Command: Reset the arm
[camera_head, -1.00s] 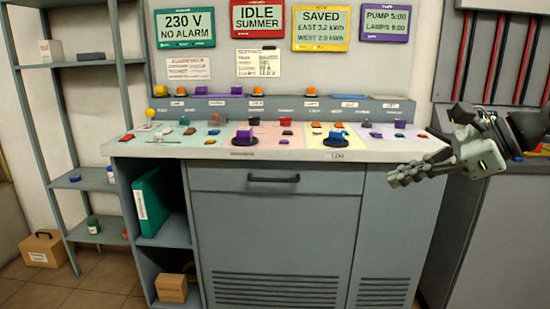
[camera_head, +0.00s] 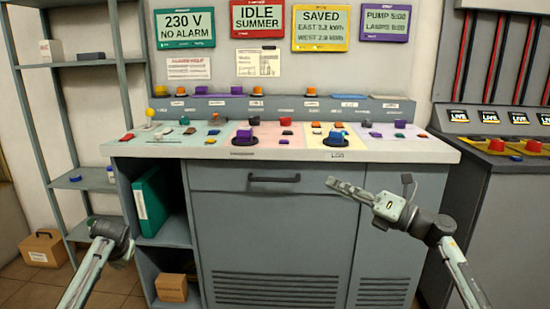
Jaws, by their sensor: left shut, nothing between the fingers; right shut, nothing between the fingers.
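My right gripper (camera_head: 345,187) is shut and empty. It points left in front of the grey cabinet doors, below the console's front edge. My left gripper (camera_head: 124,248) is at the lower left, in front of the open shelf side of the console; it is seen small and foreshortened, its fingers hardly showing, with nothing visible held. The control console (camera_head: 400,152) stands in front of me, its top carrying coloured panels with several knobs and buttons. Neither gripper appears to touch it.
The drawer handle (camera_head: 274,179) is left of my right gripper. A green binder (camera_head: 153,205) and a cardboard box (camera_head: 171,288) sit in the open shelves. A metal rack (camera_head: 85,182) stands left. A right-hand cabinet has red buttons (camera_head: 497,145) and LIVE labels.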

